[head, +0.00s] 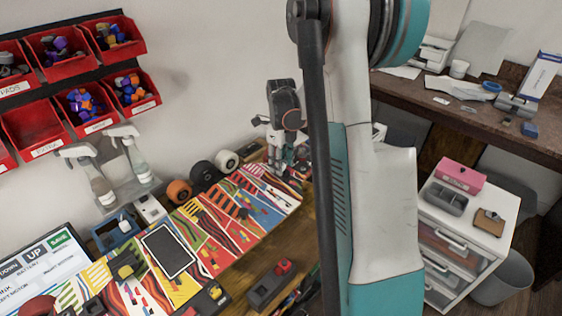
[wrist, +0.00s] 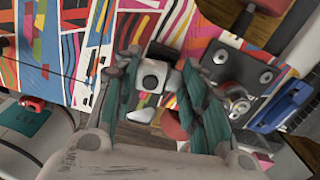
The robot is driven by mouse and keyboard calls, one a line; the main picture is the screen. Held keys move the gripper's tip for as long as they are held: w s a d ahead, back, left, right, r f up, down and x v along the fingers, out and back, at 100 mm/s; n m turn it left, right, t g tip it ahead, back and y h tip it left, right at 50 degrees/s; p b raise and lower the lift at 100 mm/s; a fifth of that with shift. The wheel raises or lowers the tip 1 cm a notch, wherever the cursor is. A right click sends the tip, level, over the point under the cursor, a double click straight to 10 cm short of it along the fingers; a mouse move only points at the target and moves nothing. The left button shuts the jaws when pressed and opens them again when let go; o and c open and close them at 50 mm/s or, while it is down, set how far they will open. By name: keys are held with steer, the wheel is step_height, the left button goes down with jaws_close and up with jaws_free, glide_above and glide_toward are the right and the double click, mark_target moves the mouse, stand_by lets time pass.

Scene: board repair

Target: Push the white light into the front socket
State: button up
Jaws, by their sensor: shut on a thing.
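My gripper (wrist: 160,78) shows in the wrist view with its teal-lined fingers on either side of a small white block, which looks like the white light (wrist: 151,76). The fingers are shut on it, and its visible face has a dark round spot. In the head view my gripper (head: 284,150) is at the far end of the colourful striped surface, partly behind my arm, and the light cannot be made out there. I cannot tell which part is the front socket. A grey plate with round fittings (wrist: 238,74) lies just right of the held light in the wrist view.
A dark holder (head: 268,290) with a red knob (head: 283,266) stands on the wooden bench. Orange (head: 179,191) and white (head: 227,160) wheels line the wall side. A black tablet (head: 168,251) lies on the striped surface. A blue object (wrist: 275,112) is at right in the wrist view.

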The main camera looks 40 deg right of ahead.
steer(key=shift+f+b, duration=0.3)
steer(key=shift+f, duration=0.15)
stand_by(0.3)
steer(key=o, duration=1.2)
steer(key=shift+o, duration=0.3)
steer(key=shift+o, duration=0.9)
steer(key=shift+r, duration=0.25)
steer(key=shift+r+p, duration=0.35)
steer(key=shift+p, duration=0.05)
steer(key=shift+r+p, duration=0.6)
steer(key=shift+r, duration=0.4)
